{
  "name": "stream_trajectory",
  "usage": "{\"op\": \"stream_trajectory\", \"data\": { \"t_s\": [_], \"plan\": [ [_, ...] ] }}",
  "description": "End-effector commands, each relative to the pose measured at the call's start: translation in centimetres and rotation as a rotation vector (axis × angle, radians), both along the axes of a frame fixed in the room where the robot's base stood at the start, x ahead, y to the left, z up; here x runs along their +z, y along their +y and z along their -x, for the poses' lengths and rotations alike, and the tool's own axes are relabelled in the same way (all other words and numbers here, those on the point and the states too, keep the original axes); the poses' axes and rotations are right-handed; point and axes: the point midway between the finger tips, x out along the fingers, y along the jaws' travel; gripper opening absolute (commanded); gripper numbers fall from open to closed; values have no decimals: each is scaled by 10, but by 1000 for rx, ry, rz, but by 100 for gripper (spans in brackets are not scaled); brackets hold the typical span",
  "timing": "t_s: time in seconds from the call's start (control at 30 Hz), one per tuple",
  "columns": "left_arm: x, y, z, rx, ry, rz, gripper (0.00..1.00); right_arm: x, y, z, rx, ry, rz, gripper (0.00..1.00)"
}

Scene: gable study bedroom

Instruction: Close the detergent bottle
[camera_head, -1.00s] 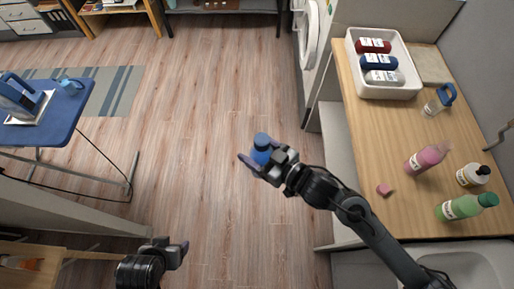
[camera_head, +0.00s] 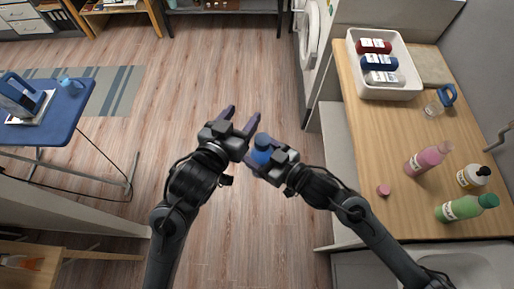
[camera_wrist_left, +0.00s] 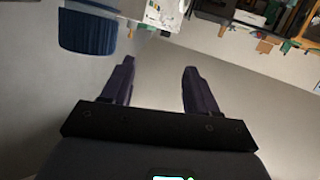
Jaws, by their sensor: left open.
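A blue ribbed-capped item (camera_head: 262,149) is held over the floor in my right gripper (camera_head: 260,155); the gripper hides most of its body. Its blue ribbed cap (camera_wrist_left: 88,30) fills the upper left of the left wrist view. My left gripper (camera_head: 242,116) is open and empty, close beside the item on its left. Its two fingers also show in the left wrist view (camera_wrist_left: 158,85) with nothing between them. I cannot tell which bottle is the detergent. A pink bottle (camera_head: 427,159) stands on the counter, with a small pink piece (camera_head: 383,190) lying apart from it.
The wooden counter (camera_head: 375,150) at the right holds a green bottle (camera_head: 462,208), a white bottle with a dark top (camera_head: 473,177), a clear blue-handled container (camera_head: 440,100) and a white bin (camera_head: 403,92) with bottles. A blue ironing board (camera_head: 50,125) stands at the left. The floor between is clear.

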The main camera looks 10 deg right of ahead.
Motion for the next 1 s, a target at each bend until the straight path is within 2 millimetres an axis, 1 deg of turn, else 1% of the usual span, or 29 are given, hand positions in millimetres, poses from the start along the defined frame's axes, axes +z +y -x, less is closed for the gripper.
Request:
{"op": "stream_trajectory", "data": {
  "t_s": [0.03,0.07,0.1,0.17,0.2,0.27,0.3,0.37,0.4,0.47,0.5,0.6,0.67,0.73,0.8,0.87,0.93,1.0],
  "plan": [
    [17,-20,1,-46,-34,27,59,1,0,0,0,-2,-2,0],
    [25,-32,2,-73,-47,47,59,1,0,0,0,-2,-2,0],
    [37,-48,5,-113,-65,72,59,1,0,0,0,-2,-2,0],
    [53,-72,11,-177,-89,106,59,1,0,0,0,-2,-2,0],
    [63,-88,17,-224,-104,126,59,1,0,0,0,-2,-2,0],
    [77,-113,27,-296,-121,153,59,1,0,0,0,-2,-2,0],
    [85,-129,35,-349,-127,169,59,1,0,0,0,-2,-2,0],
    [96,-152,50,-430,-132,186,59,1,0,0,0,-2,-2,0],
    [101,-168,60,-488,-130,194,59,1,0,0,0,-2,-2,0],
    [108,-191,78,-581,-119,198,59,1,0,0,0,-2,-2,0],
    [110,-205,91,-644,-105,195,59,1,0,0,0,-2,-2,0],
    [107,-234,122,-791,-48,163,59,1,0,0,0,-2,-2,0],
    [100,-247,139,-866,1,128,59,1,0,0,0,-2,-2,0],
    [88,-257,155,-942,71,75,59,1,0,0,0,-2,-2,0],
    [74,-262,168,-998,152,9,59,1,0,0,0,-2,-2,0],
    [59,-263,176,-1030,230,-56,59,1,0,0,0,-2,-2,0],
    [43,-259,180,-1044,327,-139,59,1,0,0,0,-2,-2,0],
    [27,-251,179,-1032,429,-228,59,1,0,0,0,-2,-2,0]
  ]
}}
